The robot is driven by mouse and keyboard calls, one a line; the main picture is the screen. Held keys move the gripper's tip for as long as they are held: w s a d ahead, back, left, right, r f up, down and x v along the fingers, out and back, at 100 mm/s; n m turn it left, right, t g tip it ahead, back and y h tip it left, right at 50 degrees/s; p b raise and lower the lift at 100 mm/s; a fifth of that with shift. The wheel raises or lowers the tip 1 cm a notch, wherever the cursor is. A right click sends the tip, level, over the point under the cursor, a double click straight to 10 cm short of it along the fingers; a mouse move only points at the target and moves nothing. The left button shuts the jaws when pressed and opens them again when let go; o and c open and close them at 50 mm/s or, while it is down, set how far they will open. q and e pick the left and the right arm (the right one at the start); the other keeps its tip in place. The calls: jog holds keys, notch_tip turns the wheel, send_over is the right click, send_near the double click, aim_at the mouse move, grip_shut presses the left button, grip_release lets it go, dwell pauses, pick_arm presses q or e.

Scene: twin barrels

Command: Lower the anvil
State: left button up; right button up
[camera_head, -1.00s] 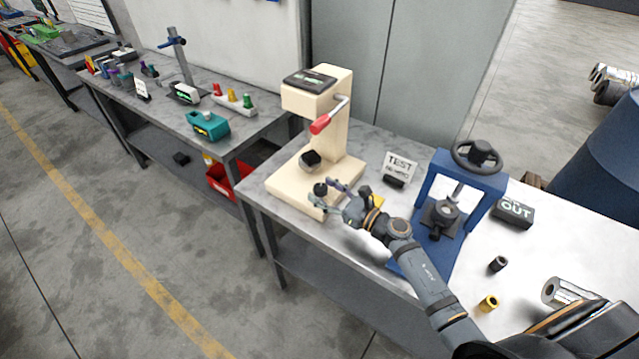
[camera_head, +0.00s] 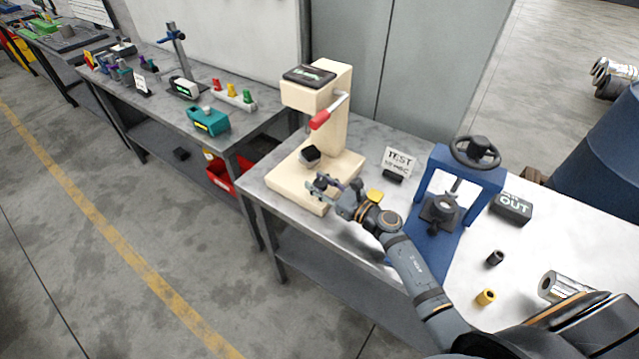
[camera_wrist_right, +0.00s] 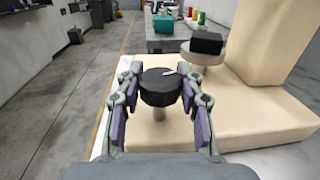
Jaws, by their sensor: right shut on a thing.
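A cream hardness tester (camera_head: 333,120) stands on the bench, with a red-tipped lever (camera_head: 320,119) on its side. Its anvil is the round cream plate (camera_wrist_right: 203,57) in the right wrist view, with a dark block (camera_wrist_right: 207,42) on top; the block also shows in the head view (camera_head: 310,154). A black round knob (camera_wrist_right: 159,86) on a short post stands at the front of the tester's base. My right gripper (camera_head: 326,185) is at this knob, its purple pads on either side, shut on it. My left gripper is in neither view.
A TEST sign (camera_head: 398,162) stands right of the tester. Further right are a blue press (camera_head: 433,200) with a handwheel, an OUT box (camera_head: 512,206), and small dark and yellow (camera_head: 486,297) cylinders. Another bench with a teal device (camera_head: 208,121) is at the left.

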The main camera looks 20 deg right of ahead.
jog(key=shift+m+t+h, duration=0.5)
jog(key=shift+m+h, duration=0.1)
jog(key=shift+h, duration=0.3)
jog(key=o, duration=1.2)
jog(key=v, duration=1.2)
